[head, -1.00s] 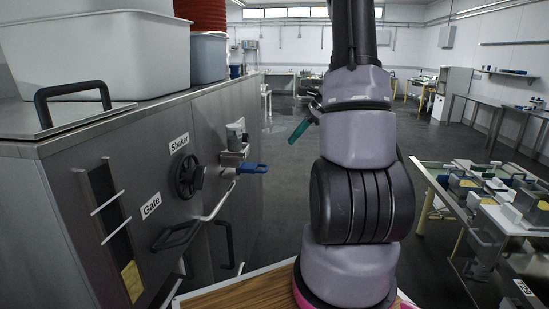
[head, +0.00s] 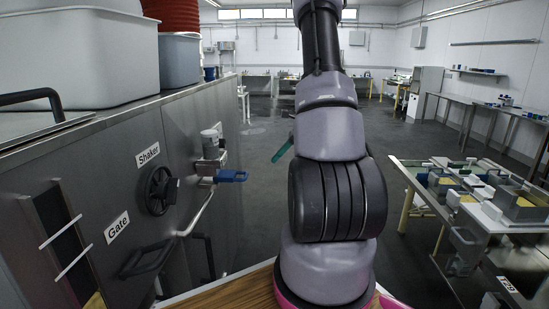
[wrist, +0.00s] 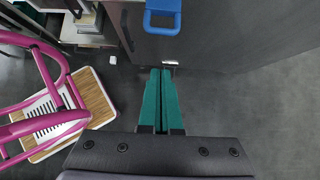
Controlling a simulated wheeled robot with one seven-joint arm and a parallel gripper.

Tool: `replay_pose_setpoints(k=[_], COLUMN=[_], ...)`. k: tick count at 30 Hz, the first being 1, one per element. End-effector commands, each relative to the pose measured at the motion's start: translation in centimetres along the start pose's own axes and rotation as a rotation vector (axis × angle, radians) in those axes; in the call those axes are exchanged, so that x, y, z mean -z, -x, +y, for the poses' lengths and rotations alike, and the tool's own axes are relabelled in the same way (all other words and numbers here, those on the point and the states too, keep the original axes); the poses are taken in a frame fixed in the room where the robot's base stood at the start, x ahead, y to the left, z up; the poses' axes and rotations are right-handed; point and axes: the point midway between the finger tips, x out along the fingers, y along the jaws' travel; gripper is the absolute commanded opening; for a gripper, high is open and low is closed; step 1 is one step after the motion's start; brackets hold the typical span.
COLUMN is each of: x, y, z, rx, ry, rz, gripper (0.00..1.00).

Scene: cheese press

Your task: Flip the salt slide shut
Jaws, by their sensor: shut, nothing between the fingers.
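The salt slide appears to be the blue loop handle (head: 231,175) on the side of the steel machine, beside a small metal dispenser (head: 210,145); neither bears a readable label. In the wrist view the blue handle (wrist: 163,30) is at the top centre. My gripper (wrist: 161,72) has green fingers pressed together and empty. Its tips point toward the machine side, apart from the handle and below it in that picture. In the head view my gripper (head: 283,150) shows only partly, right of the handle; my arm hides the rest.
The steel machine carries a shaker handwheel (head: 159,190), a "Gate" label (head: 117,227) and a bent rod (head: 197,214). Bins (head: 80,55) stand on top. A steel table (head: 460,230) with moulds is at right.

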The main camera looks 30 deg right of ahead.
Motion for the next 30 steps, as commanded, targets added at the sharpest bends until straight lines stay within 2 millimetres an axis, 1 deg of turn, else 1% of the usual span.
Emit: replay_pose_setpoints(k=[1,6,10,12,15,19,30], x=[0.0,0.1,0.0,-1.0,-1.8,-2.3,-2.5], y=[-1.2,-5.0,-7.6,-8.3,-9.3,-10.0,-10.2], z=[0.1,0.1,0.1,0.1,0.1,0.0,0.0], rx=[-0.005,-0.005,-0.004,-0.002,-0.002,-0.001,-0.001], ry=[-0.001,-0.001,0.0,0.003,0.003,0.002,0.001], rz=[0.0,0.001,0.001,0.001,0.0,0.001,0.001], gripper=[0.0,0.0,0.0,0.0,0.0,0.0,0.0])
